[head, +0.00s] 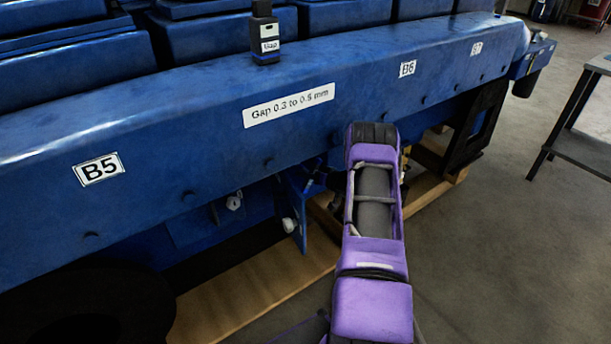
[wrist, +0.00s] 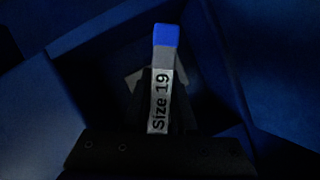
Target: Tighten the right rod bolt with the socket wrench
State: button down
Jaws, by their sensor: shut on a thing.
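In the wrist view my gripper (wrist: 160,118) is shut on the socket wrench (wrist: 163,62). The wrench's grey handle has a blue end and a white label reading "Size 19". Its socket end is hidden, so I cannot tell whether it sits on a bolt. In the head view my purple arm reaches to the blue engine block's side and hides the gripper and the wrench. The right rod bolt cannot be made out in either view. Dark blue walls surround the wrench in the wrist view.
The blue engine block (head: 200,110) carries labels B5, B6, B7 and "Gap 0.3 to 0.5 mm". A black gauge labelled "Gap" (head: 265,32) stands on its ledge. Small pale fittings (head: 289,225) show below. A wooden pallet (head: 255,285) lies underneath. A dark table (head: 580,150) stands right; floor between is clear.

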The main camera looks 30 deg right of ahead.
jog(key=shift+r, duration=0.15)
jog(key=shift+w+a, duration=0.1)
jog(key=shift+w, duration=0.8)
jog(key=m+y, duration=0.1)
jog(key=m, duration=0.1)
jog(key=shift+r+m+t, duration=0.1)
jog(key=shift+m+t, duration=0.2)
jog(key=shift+m, duration=0.1)
jog(key=shift+r+m+y, duration=0.2)
jog(key=shift+m+y, duration=0.6)
jog(key=shift+m, duration=0.1)
jog(key=c, duration=1.3)
grip_release()
grip_shut()
